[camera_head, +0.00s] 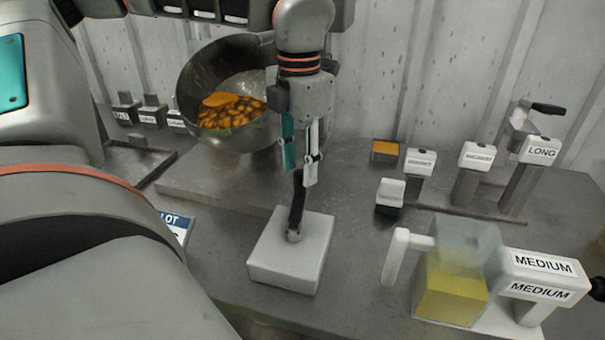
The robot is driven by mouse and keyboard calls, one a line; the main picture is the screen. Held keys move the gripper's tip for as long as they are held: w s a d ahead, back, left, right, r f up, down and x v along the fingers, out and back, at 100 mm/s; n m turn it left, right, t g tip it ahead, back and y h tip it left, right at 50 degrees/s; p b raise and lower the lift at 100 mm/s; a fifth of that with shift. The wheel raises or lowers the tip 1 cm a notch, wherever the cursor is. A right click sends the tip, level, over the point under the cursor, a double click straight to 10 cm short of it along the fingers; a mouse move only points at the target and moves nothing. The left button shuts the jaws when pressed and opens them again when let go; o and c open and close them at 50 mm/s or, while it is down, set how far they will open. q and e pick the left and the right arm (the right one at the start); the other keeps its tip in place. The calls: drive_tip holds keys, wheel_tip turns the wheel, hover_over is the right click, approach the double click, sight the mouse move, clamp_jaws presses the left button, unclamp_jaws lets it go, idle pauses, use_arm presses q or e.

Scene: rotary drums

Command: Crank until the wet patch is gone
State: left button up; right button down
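A grey metal drum (187,88) is tilted with its open mouth toward me. Orange-brown pieces (228,117) lie in it, with a brighter orange patch (219,99) on top. I cannot tell whether that patch is wet. A black crank (296,208) stands on a pale grey block (291,262) in front of the drum. My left gripper (300,174) points down over the block. Its teal and white fingers are close about the crank's upper end and appear shut on it. The fingers hide part of this end. My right gripper is not in view.
At right front stands a clear box (452,294) with yellow contents and a white handle, beside a unit labelled MEDIUM (543,264). Behind are several posts, one labelled LONG (541,150). Small labelled blocks (151,113) stand at left. The grey table (360,285) is bare between block and box.

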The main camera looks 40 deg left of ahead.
sight(297, 200)
use_arm(q)
drive_tip(key=shift+w+f, duration=0.1)
drive_tip(key=shift+f, duration=1.25)
clamp_jaws()
drive_tip(key=shift+a, duration=0.1)
